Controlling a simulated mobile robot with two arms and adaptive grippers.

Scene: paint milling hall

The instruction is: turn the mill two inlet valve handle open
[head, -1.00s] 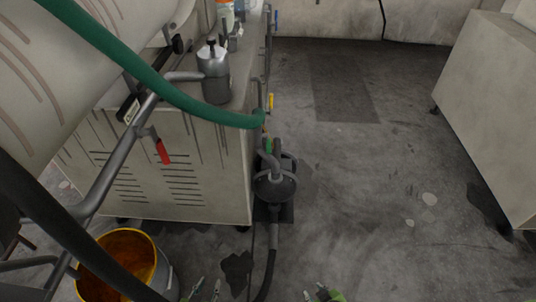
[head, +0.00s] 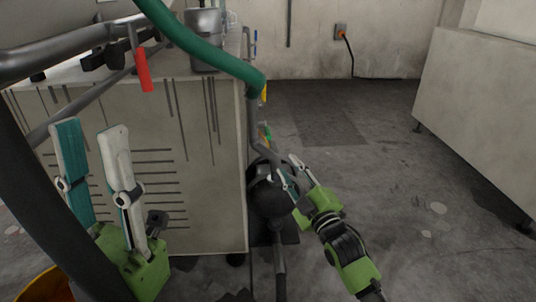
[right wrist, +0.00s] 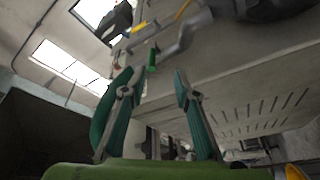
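A red valve handle (head: 143,70) hangs down from the grey pipe at upper left in the head view. Smaller yellow (head: 263,92) and blue (head: 255,36) handles sit along the pipework at the cabinet's right edge. The right wrist view shows a green handle (right wrist: 152,59) and a yellow one (right wrist: 139,27). I cannot tell which handle is mill two's inlet. My left gripper (head: 90,127) is open and empty, fingers upright, below the red handle. My right gripper (head: 287,170) is open beside the dark pump; the right wrist view shows its spread fingers (right wrist: 153,75) empty.
A pale cabinet (head: 205,185) fills the left, with a metal pot (head: 203,38) on top. A green hose (head: 205,50) crosses above it. The dark pump (head: 268,195) stands at its right corner. A yellow bucket (head: 48,288) is at lower left. Floor to the right is clear.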

